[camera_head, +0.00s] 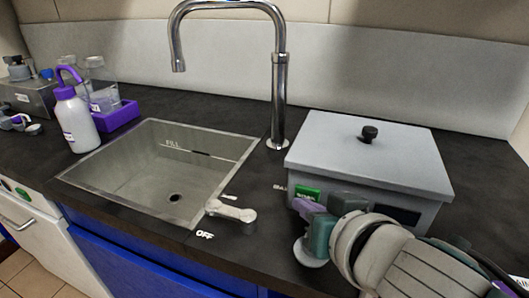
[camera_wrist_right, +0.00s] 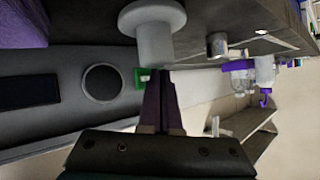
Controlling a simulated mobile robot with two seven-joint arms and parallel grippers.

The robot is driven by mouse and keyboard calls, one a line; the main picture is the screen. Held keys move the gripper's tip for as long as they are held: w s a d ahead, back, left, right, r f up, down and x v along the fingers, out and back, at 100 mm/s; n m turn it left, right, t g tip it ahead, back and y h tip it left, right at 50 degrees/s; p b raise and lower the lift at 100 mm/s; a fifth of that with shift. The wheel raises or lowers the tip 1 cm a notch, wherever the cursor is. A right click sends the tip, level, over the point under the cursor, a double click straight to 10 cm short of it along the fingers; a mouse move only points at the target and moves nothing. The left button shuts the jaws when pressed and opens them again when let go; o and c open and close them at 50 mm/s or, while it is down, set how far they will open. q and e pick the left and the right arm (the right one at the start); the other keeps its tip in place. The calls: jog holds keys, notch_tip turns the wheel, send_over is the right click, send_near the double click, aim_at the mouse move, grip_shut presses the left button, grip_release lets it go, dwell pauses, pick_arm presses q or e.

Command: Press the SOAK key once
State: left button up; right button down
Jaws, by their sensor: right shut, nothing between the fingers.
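The green key (camera_head: 308,193), with small white lettering I cannot read clearly, is on the front left of the grey lidded box (camera_head: 375,155). It also shows in the right wrist view as a green block (camera_wrist_right: 142,77) on the box's front face. My right gripper (camera_head: 308,208) is in front of this key, its purple fingers together and empty. In the right wrist view the fingertips (camera_wrist_right: 158,76) are right beside the key and partly cover it. I cannot tell whether they touch it. My left gripper is not in view.
A round dark dial (camera_wrist_right: 102,82) and a dark panel (camera_wrist_right: 28,91) sit along the box front. A pale round-flanged post (camera_wrist_right: 153,30) stands close to the fingers. The sink (camera_head: 130,178), its lever (camera_head: 232,211) and the tall tap (camera_head: 279,90) lie to the left.

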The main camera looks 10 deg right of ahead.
dwell(0.4)
jog(key=shift+w+d, duration=0.25)
jog(key=shift+w, duration=0.1)
dwell(0.6)
jog(key=shift+s+a, duration=0.5)
jog(key=shift+s, duration=0.15)
jog(key=shift+s, duration=0.1)
jog(key=shift+s+a, duration=0.8)
jog(key=shift+s, duration=0.3)
jog(key=shift+s+a, duration=0.6)
jog(key=shift+s, duration=0.3)
